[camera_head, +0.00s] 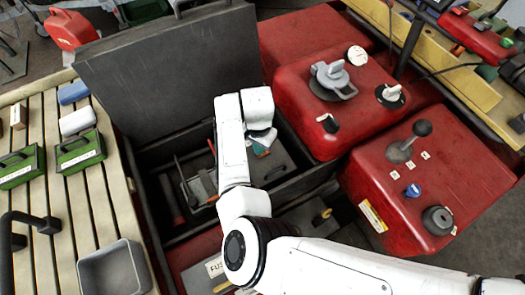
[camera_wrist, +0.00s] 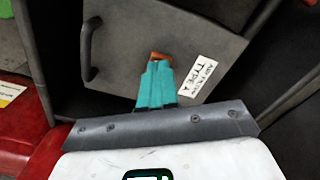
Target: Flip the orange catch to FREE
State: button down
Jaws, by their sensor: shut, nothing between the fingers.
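My gripper (camera_wrist: 158,72) has teal fingers closed together with nothing between them. In the wrist view they point at a grey panel (camera_wrist: 128,35) with a dark handle. A small orange-brown patch (camera_wrist: 160,56) shows right at the fingertips; I cannot tell whether it is the catch or part of the fingers. In the head view my gripper (camera_head: 262,146) is over the open dark box (camera_head: 290,185), partly hidden by my white arm. I cannot clearly make out the orange catch in the head view.
A white label (camera_wrist: 196,76) reading "TYPE A" lies beside the fingers. The box's dark lid (camera_head: 165,70) stands raised behind. Red housings with a lever (camera_head: 408,145) and knobs are right. A slatted bench (camera_head: 100,205) with green cases and a grey tray (camera_head: 112,270) is left.

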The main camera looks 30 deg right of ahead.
jog(key=shift+f+b, duration=0.45)
jog(key=shift+f, duration=0.25)
dwell(0.3)
jog(key=shift+r, duration=0.15)
notch_tip(320, 180, up, 7)
jog(key=p, duration=0.7)
dwell(0.6)
